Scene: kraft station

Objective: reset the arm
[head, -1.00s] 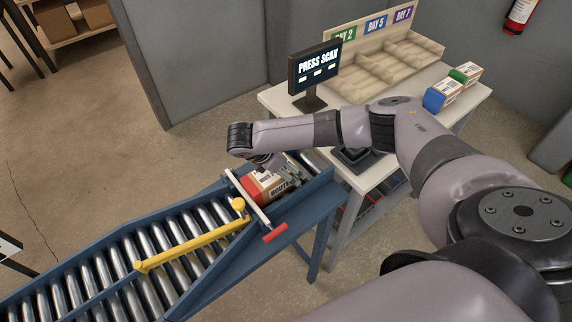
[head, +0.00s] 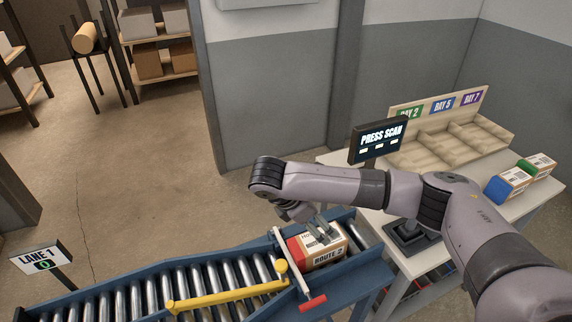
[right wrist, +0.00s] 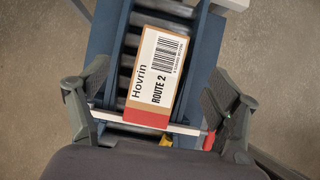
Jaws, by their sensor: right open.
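My right arm reaches in from the right in the head view. Its gripper (head: 318,227) hangs over the end of the roller conveyor (head: 215,284), just above a red-ended carton (head: 322,256) marked Route 2. In the right wrist view the two fingers of my right gripper (right wrist: 155,100) are spread wide. The carton (right wrist: 160,65), with a white Hovrin Route 2 label and barcode, lies between and ahead of them on the rollers, with gaps at both sides. My left gripper does not show.
A white bar with a red handle (head: 313,303) and a yellow arm (head: 225,297) cross the conveyor beside the carton. The table at right holds a Press Scan screen (head: 380,138), a sorting rack (head: 425,148) and two cartons (head: 508,184). A Lane 1 sign (head: 41,257) stands at left.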

